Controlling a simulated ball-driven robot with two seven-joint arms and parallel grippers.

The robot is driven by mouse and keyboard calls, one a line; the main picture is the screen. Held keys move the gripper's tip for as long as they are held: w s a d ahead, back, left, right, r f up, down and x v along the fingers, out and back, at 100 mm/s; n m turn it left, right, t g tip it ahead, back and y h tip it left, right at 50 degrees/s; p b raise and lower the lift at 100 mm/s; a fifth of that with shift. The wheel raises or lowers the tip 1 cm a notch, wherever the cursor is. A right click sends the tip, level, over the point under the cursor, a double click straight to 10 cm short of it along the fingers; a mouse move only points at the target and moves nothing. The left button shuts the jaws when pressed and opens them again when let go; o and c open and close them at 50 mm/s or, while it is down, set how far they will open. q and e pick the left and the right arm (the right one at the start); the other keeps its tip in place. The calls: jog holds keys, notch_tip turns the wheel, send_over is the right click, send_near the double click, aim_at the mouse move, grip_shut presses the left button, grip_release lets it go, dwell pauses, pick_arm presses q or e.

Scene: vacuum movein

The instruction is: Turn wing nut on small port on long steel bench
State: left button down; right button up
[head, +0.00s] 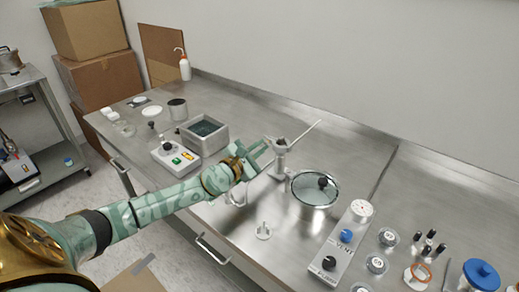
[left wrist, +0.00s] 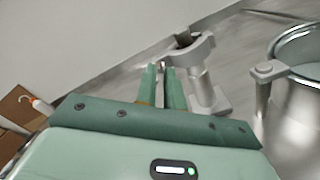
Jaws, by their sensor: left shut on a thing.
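The small port (head: 280,167) is a grey metal post with a clamp around its top, standing on the long steel bench (head: 355,155). In the left wrist view the port (left wrist: 203,90) is just right of my fingers, with the clamp (left wrist: 190,52) at its top. My left gripper (head: 264,150) reaches in from the left at the clamp's height. In the left wrist view its green fingers (left wrist: 166,72) are close together at the clamp's left side, shut on the wing nut there. The nut itself is hidden by the fingertips. My right gripper is out of view.
A glass-lidded steel pot (head: 316,203) stands close right of the port. A control box (head: 172,157) and square bath (head: 203,138) are left.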

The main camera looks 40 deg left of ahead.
pick_arm(q)
jog(key=shift+f+n+b, duration=0.1)
jog(key=shift+n+b, duration=0.3)
jog(key=shift+n, duration=2.9)
jog(key=c, duration=1.6)
grip_release()
jog(key=shift+c, duration=0.2)
jog(key=s+a+b, duration=0.1)
jog(key=s, duration=1.5)
jog(key=shift+s+a, duration=0.15)
jog(key=shift+a, duration=0.05)
jog(key=shift+s, duration=0.1)
